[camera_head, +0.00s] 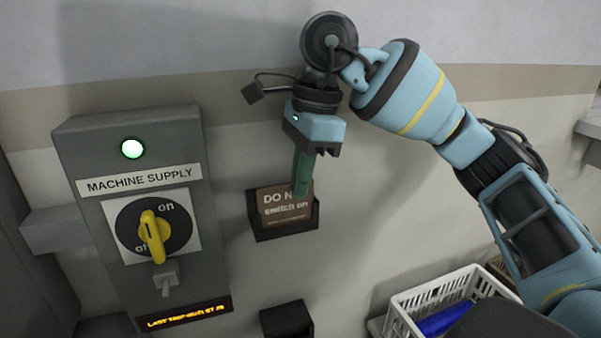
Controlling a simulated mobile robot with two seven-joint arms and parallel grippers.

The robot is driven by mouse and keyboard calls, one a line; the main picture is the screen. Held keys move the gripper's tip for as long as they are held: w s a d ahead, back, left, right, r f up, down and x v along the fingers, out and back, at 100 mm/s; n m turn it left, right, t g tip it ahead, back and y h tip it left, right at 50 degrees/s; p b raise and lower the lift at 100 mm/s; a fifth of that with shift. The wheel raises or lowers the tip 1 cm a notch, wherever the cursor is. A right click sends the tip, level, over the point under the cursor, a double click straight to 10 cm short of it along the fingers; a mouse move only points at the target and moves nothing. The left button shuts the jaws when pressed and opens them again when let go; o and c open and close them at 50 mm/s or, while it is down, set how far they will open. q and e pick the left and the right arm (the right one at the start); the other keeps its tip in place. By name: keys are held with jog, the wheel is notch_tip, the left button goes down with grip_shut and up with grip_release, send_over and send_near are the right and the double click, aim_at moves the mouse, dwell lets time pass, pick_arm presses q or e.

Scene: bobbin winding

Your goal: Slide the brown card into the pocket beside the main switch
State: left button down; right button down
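The brown card (275,209), lettered "DO N…" and "SWITCH ON", stands upright in the black pocket (285,230) on the wall, its lower part behind the pocket's front. The pocket is to the right of the main switch (153,230), which has a yellow handle on a grey box. My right gripper (302,188) comes down from above, its green fingers at the card's upper right, covering part of the lettering. From this side I cannot tell whether the fingers grip the card or are apart from it. My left gripper is not in view.
The machine supply box (75,160) juts from the wall, with a lit green lamp (133,149) and an amber display (184,315). A black box (287,320) sits below the pocket. A white basket (440,294) holding something blue stands at lower right.

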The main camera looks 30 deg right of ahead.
dwell(0.4)
jog(key=c, duration=1.5)
grip_release()
jog(key=shift+c, duration=0.2)
